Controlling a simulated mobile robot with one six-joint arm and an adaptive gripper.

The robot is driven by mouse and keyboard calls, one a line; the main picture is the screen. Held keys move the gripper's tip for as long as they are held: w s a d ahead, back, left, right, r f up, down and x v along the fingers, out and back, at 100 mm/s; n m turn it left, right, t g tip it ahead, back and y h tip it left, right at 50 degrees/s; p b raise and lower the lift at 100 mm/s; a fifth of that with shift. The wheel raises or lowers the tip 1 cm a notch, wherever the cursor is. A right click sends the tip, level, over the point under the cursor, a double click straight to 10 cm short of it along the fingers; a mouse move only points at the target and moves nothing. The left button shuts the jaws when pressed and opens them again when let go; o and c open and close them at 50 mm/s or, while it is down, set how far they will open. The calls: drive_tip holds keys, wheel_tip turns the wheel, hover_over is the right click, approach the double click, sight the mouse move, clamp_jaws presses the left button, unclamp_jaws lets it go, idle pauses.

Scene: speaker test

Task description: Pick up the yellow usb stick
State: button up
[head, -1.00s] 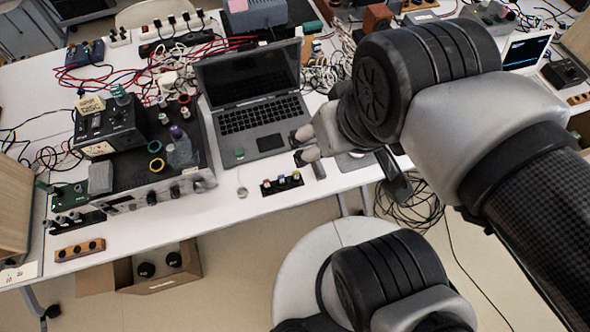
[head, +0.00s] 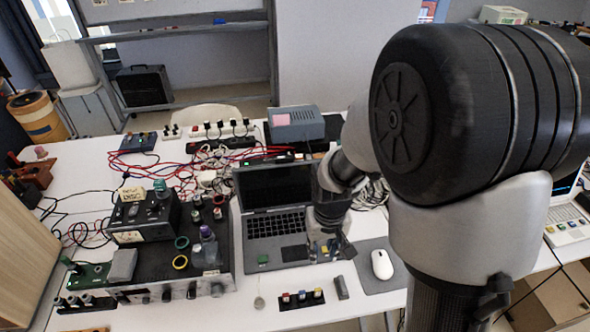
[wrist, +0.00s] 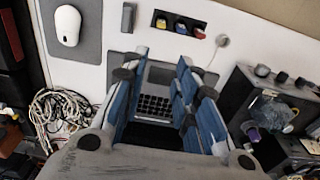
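A black holder (head: 287,305) stands at the front of the white table, with a short row of small coloured pieces in it. In the head view my gripper (head: 325,250) hangs over the laptop's right front corner, behind the holder.
The open laptop (head: 278,225) lies under and left of my gripper. A white mouse (head: 382,264) on a grey pad (head: 385,284) is to the right. A small dark block (head: 341,288) stands right of the holder. Black equipment (head: 165,265) and cables crowd the left.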

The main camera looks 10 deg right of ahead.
drive_tip(key=b, duration=0.4)
approach(318, 289)
drive_tip(key=shift+g, duration=0.3)
drive_tip(key=f, duration=0.2)
drive_tip(key=w+f, duration=0.1)
drive_tip(key=f, duration=0.2)
drive_tip(key=shift+w+f, duration=0.1)
drive_tip(key=shift+w, duration=0.05)
drive_tip(key=f, duration=0.1)
drive_tip(key=f+b, duration=0.1)
drive_tip(key=f, duration=0.2)
drive_tip(key=shift+s+f+b, duration=0.3)
drive_tip(key=shift+s+b, duration=0.1)
drive_tip(key=shift+f, duration=0.35)
drive_tip(key=shift+c, duration=0.4)
drive_tip(key=c, duration=0.5)
drive_tip(key=shift+r, duration=0.15)
wheel_tip(318, 289, up, 20)
drive_tip(key=p, duration=0.6)
